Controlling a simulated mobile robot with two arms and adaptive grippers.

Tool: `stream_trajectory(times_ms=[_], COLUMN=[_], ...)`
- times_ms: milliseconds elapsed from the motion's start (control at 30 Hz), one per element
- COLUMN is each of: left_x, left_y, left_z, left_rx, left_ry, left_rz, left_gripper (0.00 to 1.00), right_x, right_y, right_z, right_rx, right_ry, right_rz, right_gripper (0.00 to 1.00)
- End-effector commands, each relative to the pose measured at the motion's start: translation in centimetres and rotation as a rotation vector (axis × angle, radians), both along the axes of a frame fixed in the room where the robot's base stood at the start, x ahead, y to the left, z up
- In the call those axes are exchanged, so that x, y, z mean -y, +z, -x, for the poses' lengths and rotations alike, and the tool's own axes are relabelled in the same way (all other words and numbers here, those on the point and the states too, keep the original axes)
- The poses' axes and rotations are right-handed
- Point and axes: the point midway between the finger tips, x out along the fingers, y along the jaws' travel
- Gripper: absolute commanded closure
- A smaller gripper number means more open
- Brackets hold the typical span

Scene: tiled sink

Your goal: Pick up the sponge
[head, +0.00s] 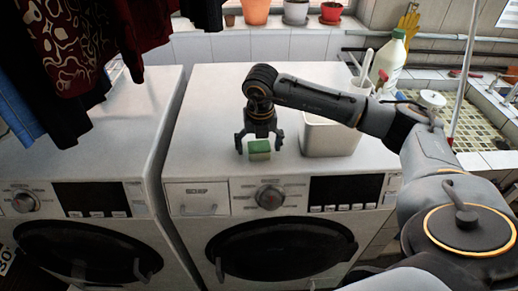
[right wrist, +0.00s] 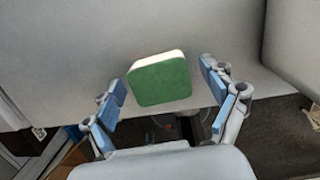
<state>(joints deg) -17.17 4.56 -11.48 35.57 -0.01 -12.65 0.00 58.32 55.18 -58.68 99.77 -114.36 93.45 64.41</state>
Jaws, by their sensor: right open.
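The sponge (head: 259,148) is a small block with a green top and a pale lower layer. It lies on top of the right-hand washing machine, near its front edge. My right gripper (head: 259,146) is above it, pointing down, with its fingers open to either side of the sponge. In the right wrist view the sponge (right wrist: 160,79) shows its green face between and slightly beyond the open fingers of the gripper (right wrist: 166,103), with a gap on each side. My left gripper is not in view.
A white bin (head: 329,138) stands on the washing machine (head: 215,110) just right of my right gripper. A white bottle (head: 388,62) is behind my arm. Dark clothes (head: 75,45) hang at upper left. Flower pots (head: 296,12) line the back ledge. The machine top left of the gripper is clear.

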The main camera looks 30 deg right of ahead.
Motion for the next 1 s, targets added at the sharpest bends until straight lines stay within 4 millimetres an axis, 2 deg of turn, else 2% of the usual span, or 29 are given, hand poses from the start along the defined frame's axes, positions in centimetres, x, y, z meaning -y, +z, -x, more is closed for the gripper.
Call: stream_trajectory(times_ms=[33,200,233,667,833,900,1000], left_x=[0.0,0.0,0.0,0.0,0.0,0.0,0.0], left_y=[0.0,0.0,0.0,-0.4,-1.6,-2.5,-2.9], left_z=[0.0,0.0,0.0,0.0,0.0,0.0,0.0], left_rx=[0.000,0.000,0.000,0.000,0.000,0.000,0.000], left_ry=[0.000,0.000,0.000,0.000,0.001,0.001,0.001], left_rz=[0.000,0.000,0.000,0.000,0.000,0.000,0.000], left_gripper=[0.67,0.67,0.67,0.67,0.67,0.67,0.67], right_x=[0.0,0.0,0.0,0.0,0.0,0.0,-1.6], right_y=[0.0,0.1,0.1,0.3,1.8,3.0,5.2], right_z=[0.0,0.0,0.0,0.0,-0.1,-0.1,1.2], right_rx=[0.000,0.000,0.000,0.001,0.005,0.008,0.008], right_ry=[0.000,0.000,0.000,-0.001,-0.001,0.000,0.007], right_rz=[0.000,0.000,0.000,0.000,-0.001,-0.001,0.000], right_gripper=[0.21,0.56,0.59,0.59,0.59,0.59,0.59])
